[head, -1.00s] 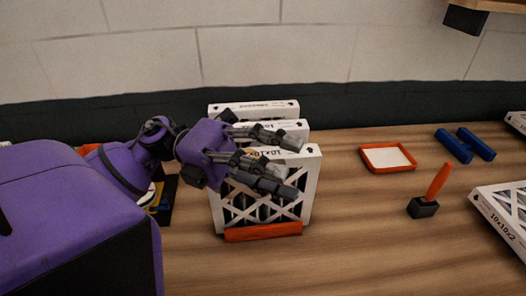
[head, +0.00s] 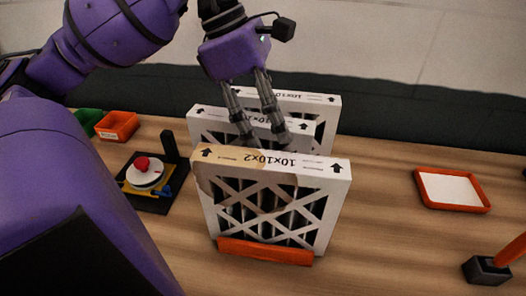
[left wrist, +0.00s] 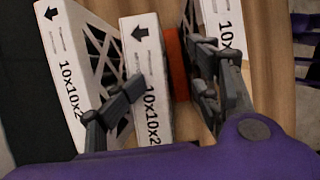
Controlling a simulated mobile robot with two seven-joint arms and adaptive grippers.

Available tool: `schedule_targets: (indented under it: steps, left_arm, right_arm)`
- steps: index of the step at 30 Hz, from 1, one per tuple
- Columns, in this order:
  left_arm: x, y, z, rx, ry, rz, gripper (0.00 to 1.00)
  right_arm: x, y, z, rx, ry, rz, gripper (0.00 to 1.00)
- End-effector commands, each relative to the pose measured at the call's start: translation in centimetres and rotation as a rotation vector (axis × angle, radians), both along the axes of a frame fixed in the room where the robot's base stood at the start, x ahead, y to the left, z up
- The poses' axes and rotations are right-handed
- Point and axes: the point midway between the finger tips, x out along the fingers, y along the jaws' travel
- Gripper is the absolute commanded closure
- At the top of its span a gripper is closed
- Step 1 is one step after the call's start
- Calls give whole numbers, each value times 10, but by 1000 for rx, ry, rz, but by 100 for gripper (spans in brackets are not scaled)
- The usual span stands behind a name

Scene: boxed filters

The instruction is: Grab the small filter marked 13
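Three white-framed filters stand upright in a row, one behind another: the front filter (head: 262,205), the middle filter (head: 208,124) and the back filter (head: 318,108). The labels I can read say 10x10x2; I see no 13 on any of them. My left gripper (head: 266,141) points down at the middle filter from above. In the left wrist view its fingers are spread, one on each side of the middle filter's labelled edge (left wrist: 148,35). Whether they touch it I cannot tell. My right gripper is in neither view.
An orange holder (head: 264,252) lies at the front filter's foot. To the right are an orange-rimmed tray (head: 452,204) and an orange-handled tool (head: 487,269). To the left are a red-knobbed device (head: 145,172) and orange (head: 117,126) and green bins (head: 88,121).

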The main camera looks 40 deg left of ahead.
Motion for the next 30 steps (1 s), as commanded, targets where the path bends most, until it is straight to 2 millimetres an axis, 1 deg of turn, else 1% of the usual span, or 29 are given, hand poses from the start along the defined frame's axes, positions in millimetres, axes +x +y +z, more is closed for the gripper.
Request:
schedule_targets:
  steps: [1, 3, 8, 16, 20, 21, 24, 30]
  left_arm:
    - [2, 3, -4, 13, 0, 3, 43]
    - [4, 5, -5, 20, -6, 4, 43]
    - [6, 2, -13, 20, -6, 3, 43]
    - [16, -8, -40, 17, -6, 3, 43]
    - [24, -14, -57, 16, -7, 2, 43]
    - [25, -16, -63, 16, -7, 3, 43]
    - [27, -19, -72, 16, -7, 3, 43]
    - [27, -20, -75, 16, -8, 3, 43]
  right_arm:
    - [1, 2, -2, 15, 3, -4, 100]
    - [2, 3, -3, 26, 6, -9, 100]
    - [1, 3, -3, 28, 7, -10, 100]
    - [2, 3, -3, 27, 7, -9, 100]
    - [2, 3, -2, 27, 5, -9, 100]
    - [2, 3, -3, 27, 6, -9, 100]
    - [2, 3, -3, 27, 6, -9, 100]
    - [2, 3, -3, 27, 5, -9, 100]
